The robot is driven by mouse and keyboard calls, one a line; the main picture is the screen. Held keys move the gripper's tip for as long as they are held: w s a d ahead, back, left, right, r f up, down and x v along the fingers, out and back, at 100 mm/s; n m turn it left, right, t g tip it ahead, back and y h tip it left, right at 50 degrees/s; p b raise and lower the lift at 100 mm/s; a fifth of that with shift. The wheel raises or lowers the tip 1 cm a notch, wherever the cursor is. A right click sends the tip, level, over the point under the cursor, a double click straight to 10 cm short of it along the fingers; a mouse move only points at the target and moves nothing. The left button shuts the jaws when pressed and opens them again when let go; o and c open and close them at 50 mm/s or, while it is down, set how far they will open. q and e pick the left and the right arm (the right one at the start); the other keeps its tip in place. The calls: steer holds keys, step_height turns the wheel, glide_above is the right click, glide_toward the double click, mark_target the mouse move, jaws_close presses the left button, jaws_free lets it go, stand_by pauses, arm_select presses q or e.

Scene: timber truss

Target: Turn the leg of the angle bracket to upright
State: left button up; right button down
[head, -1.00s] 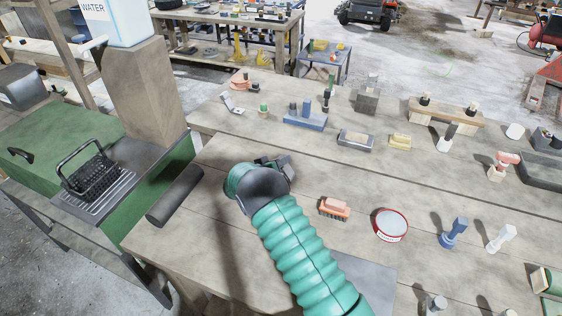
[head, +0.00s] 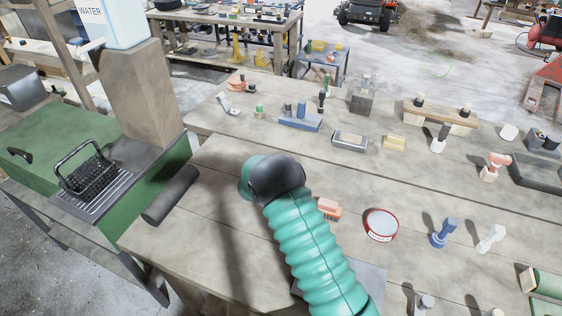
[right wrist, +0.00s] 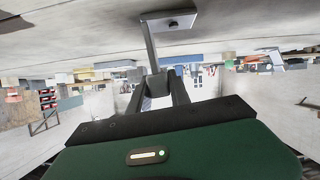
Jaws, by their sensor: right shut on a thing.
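The angle bracket shows in the right wrist view as a flat grey plate (right wrist: 168,21) with a dark hole, and a narrow leg (right wrist: 150,48) running from it to my gripper. This view is upside down, with the table at the top. The leg leans slightly in the picture. The plate is close to the tabletop; I cannot tell whether it touches. My right gripper (right wrist: 158,84) is shut on the leg's end. In the head view my teal right arm hides the gripper and the bracket. My left gripper is in neither view.
On the wooden bench (head: 205,220), a brush (head: 328,208) and a round red-rimmed tin (head: 381,225) lie right of my arm. A pale L-shaped piece (head: 228,105) and a blue block (head: 300,121) stand farther back. A black roll (head: 171,194) lies left.

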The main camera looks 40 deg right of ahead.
steer(key=shift+s+d+f, duration=0.2)
steer(key=shift+s+f, duration=0.1)
steer(key=shift+s, duration=0.2)
steer(key=c, duration=1.5)
jaws_free()
steer(key=o, duration=0.3)
steer(key=shift+s+d+r, duration=0.1)
steer(key=shift+r, duration=0.1)
steer(key=shift+a+r, duration=0.1)
steer(key=shift+a, duration=0.25)
steer(key=v, duration=1.6)
